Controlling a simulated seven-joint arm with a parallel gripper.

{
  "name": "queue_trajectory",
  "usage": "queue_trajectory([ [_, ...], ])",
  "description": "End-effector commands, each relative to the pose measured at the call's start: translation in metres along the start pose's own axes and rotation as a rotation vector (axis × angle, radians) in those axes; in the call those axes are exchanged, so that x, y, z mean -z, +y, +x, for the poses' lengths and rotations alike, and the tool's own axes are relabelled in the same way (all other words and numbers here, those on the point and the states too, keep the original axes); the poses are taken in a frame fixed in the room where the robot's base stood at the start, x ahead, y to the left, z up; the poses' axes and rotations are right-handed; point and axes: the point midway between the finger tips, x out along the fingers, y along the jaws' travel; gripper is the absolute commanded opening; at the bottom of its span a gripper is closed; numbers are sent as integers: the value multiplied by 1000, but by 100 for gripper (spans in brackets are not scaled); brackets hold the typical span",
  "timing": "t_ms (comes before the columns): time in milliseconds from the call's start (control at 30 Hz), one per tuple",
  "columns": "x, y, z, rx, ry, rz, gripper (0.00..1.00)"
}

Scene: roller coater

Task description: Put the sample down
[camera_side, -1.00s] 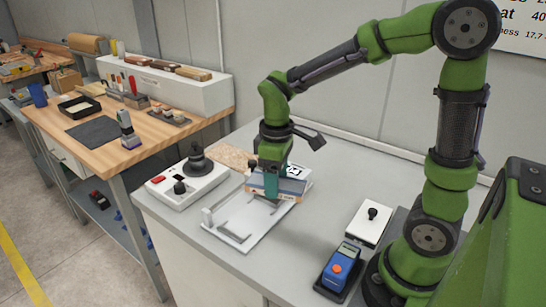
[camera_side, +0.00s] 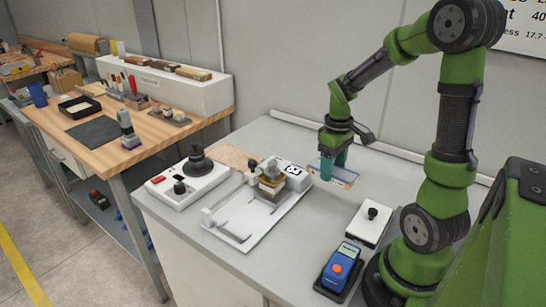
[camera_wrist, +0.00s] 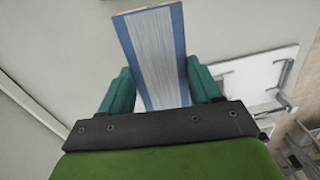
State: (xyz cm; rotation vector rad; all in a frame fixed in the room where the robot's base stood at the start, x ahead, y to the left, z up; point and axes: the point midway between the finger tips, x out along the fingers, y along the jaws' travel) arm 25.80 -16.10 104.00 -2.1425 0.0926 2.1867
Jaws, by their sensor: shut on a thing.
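The sample is a flat panel (camera_wrist: 153,50) with a grey brushed middle and blue side edges. In the wrist view it lies between my two teal fingers and reaches away from them. My gripper (camera_side: 333,168) is shut on the sample, which also shows in the side view (camera_side: 347,180). It is over the grey bench (camera_side: 305,235), right of the white coater (camera_side: 240,228). I cannot tell whether the panel touches the bench. Part of it is hidden by my fingers.
The coater's roller block and marked box (camera_side: 292,172) stand left of my gripper. A white box with a black knob (camera_side: 370,222) and a blue meter (camera_side: 341,267) are to the front right. A control box (camera_side: 186,186) stands at the left.

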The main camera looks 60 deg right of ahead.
Motion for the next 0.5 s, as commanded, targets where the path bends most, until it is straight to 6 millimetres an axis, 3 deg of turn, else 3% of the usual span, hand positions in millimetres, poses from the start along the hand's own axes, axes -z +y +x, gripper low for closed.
queue_trajectory([
  [167, 2, 0, 18, -12, 17, -98, 31],
  [333, 2, 0, 49, -11, 15, -100, 31],
  [500, 3, 0, 65, -12, 18, -98, 31],
])
